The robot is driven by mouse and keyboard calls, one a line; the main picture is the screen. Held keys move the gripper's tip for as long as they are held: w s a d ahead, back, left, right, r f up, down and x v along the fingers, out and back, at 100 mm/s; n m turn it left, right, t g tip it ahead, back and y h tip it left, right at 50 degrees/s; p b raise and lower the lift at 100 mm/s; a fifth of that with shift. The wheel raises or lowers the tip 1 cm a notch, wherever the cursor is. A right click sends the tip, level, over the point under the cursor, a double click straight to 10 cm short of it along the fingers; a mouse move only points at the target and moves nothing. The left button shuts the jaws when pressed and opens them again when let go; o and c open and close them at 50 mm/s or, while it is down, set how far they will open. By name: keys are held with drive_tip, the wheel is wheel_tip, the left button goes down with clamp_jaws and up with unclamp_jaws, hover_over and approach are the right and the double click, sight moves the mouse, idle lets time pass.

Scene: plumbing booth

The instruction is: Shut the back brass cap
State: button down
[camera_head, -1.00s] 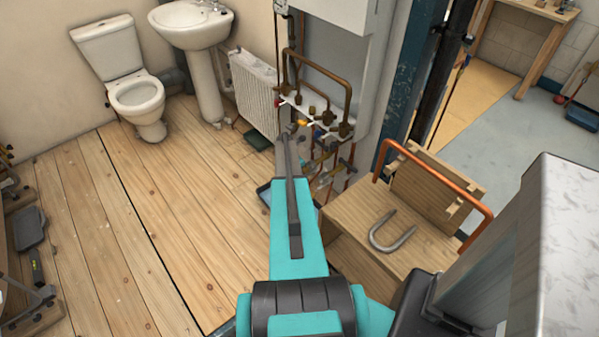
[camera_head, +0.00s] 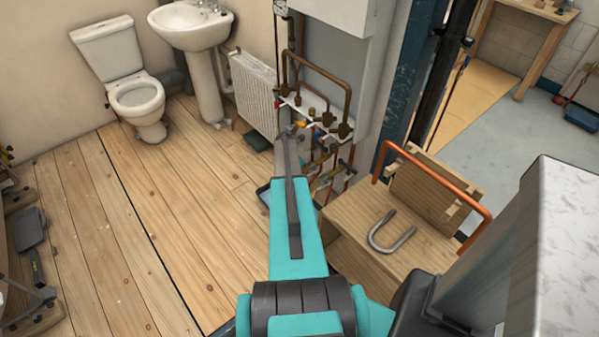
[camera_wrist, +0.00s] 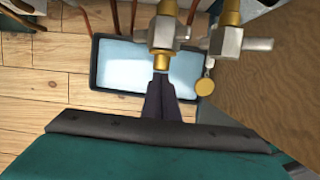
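In the wrist view two grey valves with brass fittings stand side by side above a tray. The left valve (camera_wrist: 162,34) has a brass end (camera_wrist: 161,61) pointing down at my gripper (camera_wrist: 164,84). My dark fingers lie close together just at that end; whether they hold anything between them is unclear. A round brass cap (camera_wrist: 205,87) hangs below the right valve (camera_wrist: 226,42), to the right of my fingers and apart from them. In the head view my arm reaches toward the pipework (camera_head: 318,118) and hides the fingertips. I cannot tell there which cap is the back one.
A blue-lined tray (camera_wrist: 118,66) lies on the floor under the valves. A wooden box (camera_head: 350,220) with a grey U-shaped piece (camera_head: 390,236) and an orange pipe (camera_head: 440,180) stands right of my arm. A radiator (camera_head: 252,92) is behind.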

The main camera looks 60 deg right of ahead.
drive_tip(key=shift+s+d+r+h, duration=0.15)
drive_tip(key=shift+s+d+r, duration=0.05)
drive_tip(key=shift+d+r, duration=0.3)
drive_tip(key=shift+s+d+r+h, duration=0.15)
drive_tip(key=shift+d+r, duration=0.25)
drive_tip(key=shift+d, duration=0.15)
drive_tip(key=w+a+f, duration=0.1)
drive_tip(key=w+a, duration=0.1)
drive_tip(key=a, duration=0.4)
wheel_tip(320, 180, up, 9)
drive_tip(key=d+b, duration=0.2)
drive_tip(key=shift+s+r, duration=0.15)
drive_tip(key=shift+s, duration=0.15)
drive_tip(key=shift+w, duration=0.1)
